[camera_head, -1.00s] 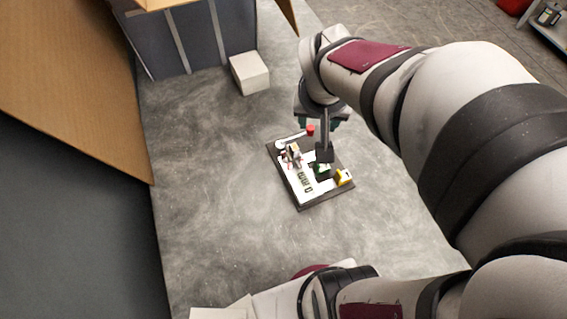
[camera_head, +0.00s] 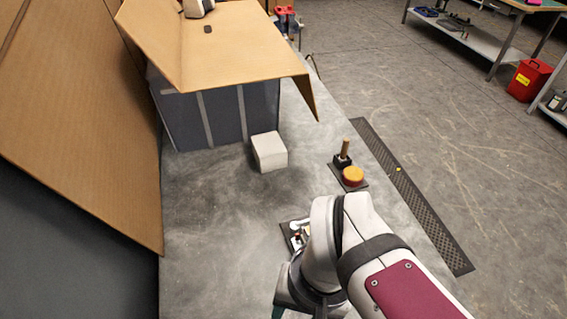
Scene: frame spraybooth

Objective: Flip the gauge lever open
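A small dark board with white parts (camera_head: 290,235) lies on the grey bench, low in the middle of the picture. Only its far left corner shows; my arm hides the rest. I cannot make out a gauge lever on the visible part. A second small dark board lies further back to the right, with an upright wooden handle (camera_head: 345,148) and an orange round knob (camera_head: 353,175); I cannot tell whether either belongs to a gauge. My gripper (camera_head: 300,312) is at the bottom edge, pointing down, by the first board. Its fingertips are cut off, so its opening does not show.
A white block (camera_head: 269,151) stands on the bench behind the first board. A dark box with open cardboard flaps (camera_head: 215,45) stands behind it. A large cardboard panel (camera_head: 75,110) leans along the left. The bench between panel and board (camera_head: 205,240) is clear.

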